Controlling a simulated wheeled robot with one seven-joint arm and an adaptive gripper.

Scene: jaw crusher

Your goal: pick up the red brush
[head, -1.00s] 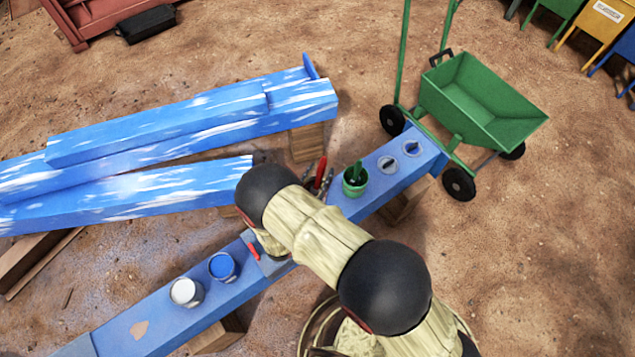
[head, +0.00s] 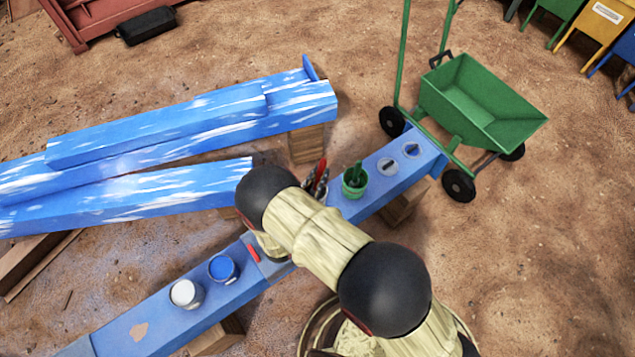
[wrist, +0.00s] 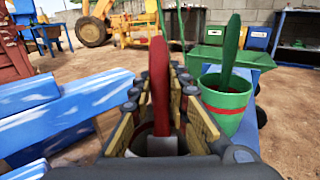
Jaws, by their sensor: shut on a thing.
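The red brush (wrist: 159,85) stands upright between the fingers of my gripper (wrist: 165,125) in the wrist view. My gripper is shut on it, with its handle rising above the fingers and a grey metal part low between them. In the head view, my gripper (head: 317,182) and the red handle show just beyond my arm, left of the green can. A pale curved rim shows low behind the fingers in the wrist view. The brush's lower end is hidden, so I cannot tell whether it is inside a can.
A green can (head: 355,182) with a green brush stands close to the right of my gripper. A blue can (head: 222,267) and a white can (head: 186,293) stand on the blue beam (head: 140,318). Larger blue beams (head: 190,125) lie to the left. A green cart (head: 480,105) stands at right.

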